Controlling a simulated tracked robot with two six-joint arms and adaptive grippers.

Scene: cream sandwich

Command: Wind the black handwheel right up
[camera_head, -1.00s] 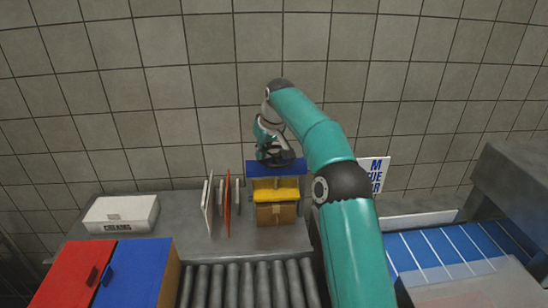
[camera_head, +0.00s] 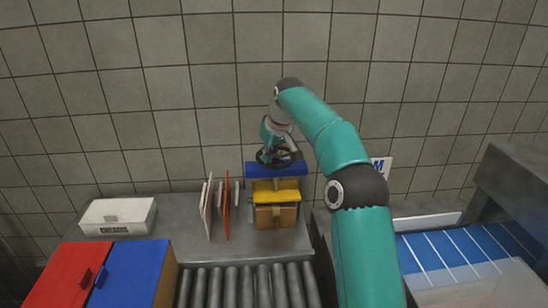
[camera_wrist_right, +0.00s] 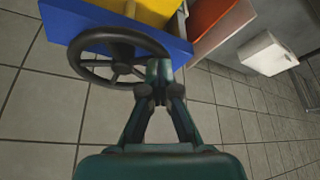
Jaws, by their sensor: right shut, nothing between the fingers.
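The black handwheel (camera_head: 263,159) sits on top of a small press with a blue top board (camera_head: 290,170) and a yellow plate (camera_head: 275,196) below it. In the right wrist view the handwheel (camera_wrist_right: 121,68) shows its hub, spokes and rim against the blue board (camera_wrist_right: 178,50). My right gripper (camera_head: 284,154) is over the wheel's right part in the head view. In the right wrist view its fingertips (camera_wrist_right: 160,78) are together at the wheel's rim, with nothing held; whether they touch it I cannot tell. The gripper hides part of the wheel. My left gripper is out of view.
Several upright thin boards (camera_head: 226,205) stand left of the press. A white box (camera_head: 118,216) lies further left on the grey counter (camera_head: 190,236). A roller conveyor (camera_head: 245,287) runs in front. A blue slatted belt (camera_head: 450,255) is at the right. A tiled wall rises behind.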

